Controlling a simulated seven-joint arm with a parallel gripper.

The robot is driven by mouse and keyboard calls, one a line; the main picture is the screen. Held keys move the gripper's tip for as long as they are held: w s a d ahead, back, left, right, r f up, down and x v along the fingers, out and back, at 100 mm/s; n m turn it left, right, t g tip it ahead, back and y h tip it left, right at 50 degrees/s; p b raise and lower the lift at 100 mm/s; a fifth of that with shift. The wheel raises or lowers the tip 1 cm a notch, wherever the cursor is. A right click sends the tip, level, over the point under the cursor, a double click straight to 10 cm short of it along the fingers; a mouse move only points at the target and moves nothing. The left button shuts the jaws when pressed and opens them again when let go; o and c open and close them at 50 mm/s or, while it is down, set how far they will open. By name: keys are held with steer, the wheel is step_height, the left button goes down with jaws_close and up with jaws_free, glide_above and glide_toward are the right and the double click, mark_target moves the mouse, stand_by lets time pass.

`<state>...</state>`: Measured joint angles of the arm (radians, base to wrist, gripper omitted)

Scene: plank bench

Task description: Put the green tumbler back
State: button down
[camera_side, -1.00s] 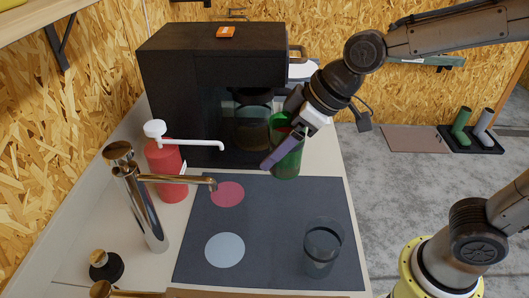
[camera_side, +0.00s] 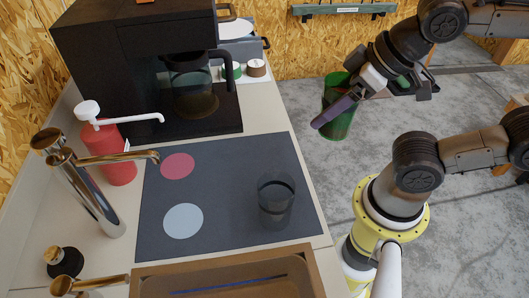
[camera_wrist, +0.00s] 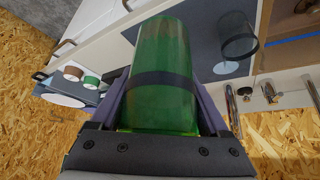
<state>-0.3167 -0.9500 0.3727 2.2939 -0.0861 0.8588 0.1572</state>
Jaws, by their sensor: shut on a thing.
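The green tumbler (camera_side: 341,118) is see-through with a dark band. My gripper (camera_side: 328,112) is shut on it, fingers on either side, in the air; in the side view it shows against the floor, right of the bench edge. The tumbler fills the middle of the wrist view (camera_wrist: 163,50). A clear grey tumbler (camera_side: 276,203) stands on the right part of the dark mat (camera_side: 225,215). A red disc (camera_side: 177,166) and a pale blue disc (camera_side: 183,220) lie bare on the mat's left side.
A black coffee machine (camera_side: 130,45) with a glass carafe (camera_side: 194,95) stands at the back. A red pump bottle (camera_side: 112,155) and a brass-topped tap (camera_side: 90,190) stand left of the mat. A wooden tray (camera_side: 145,286) is at the front.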

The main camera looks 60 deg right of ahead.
steer(key=w+a+f, duration=0.1)
steer(key=w+f, duration=0.2)
steer(key=w, duration=0.1)
steer(key=w+a+f, duration=0.1)
steer(key=w+f, duration=0.1)
steer(key=w, duration=0.2)
steer(key=w+a+f, duration=0.1)
steer(key=w+f, duration=0.2)
steer(key=w, duration=0.2)
steer(key=shift+f, duration=0.35)
steer(key=shift+w+a+f, duration=0.1)
steer(key=shift+w+f, duration=0.05)
steer(key=shift+f, duration=0.8)
steer(key=shift+w+f, duration=0.15)
steer(key=shift+f, duration=0.8)
steer(key=shift+f, duration=0.15)
jaws_free()
